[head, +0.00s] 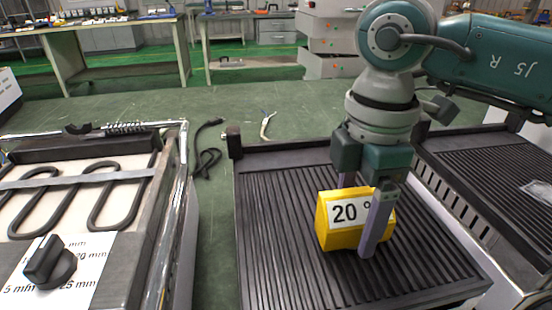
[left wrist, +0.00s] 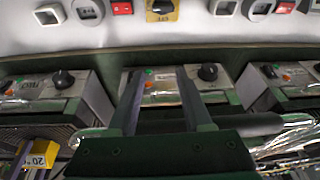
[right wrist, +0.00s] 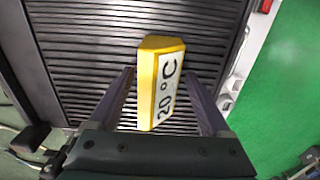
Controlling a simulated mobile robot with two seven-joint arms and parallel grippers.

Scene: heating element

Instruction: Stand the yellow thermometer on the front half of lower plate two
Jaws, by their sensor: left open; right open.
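The yellow thermometer (head: 342,236) has a white face reading "20 °C". It stands on the dark ribbed plate (head: 270,220) in the middle of the head view, towards its right side. My right gripper (head: 368,222) is open, with its fingers reaching down around the thermometer. In the right wrist view the thermometer (right wrist: 160,85) lies between the two spread fingers, with gaps at both sides. My left gripper (left wrist: 155,78) is open and empty in the left wrist view, away from the thermometer, and is not in the head view. No plate number is readable.
A heating unit with a coiled element (head: 80,195) and black knob (head: 48,262) stands at the left. Another ribbed plate (head: 500,165) is at the right.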

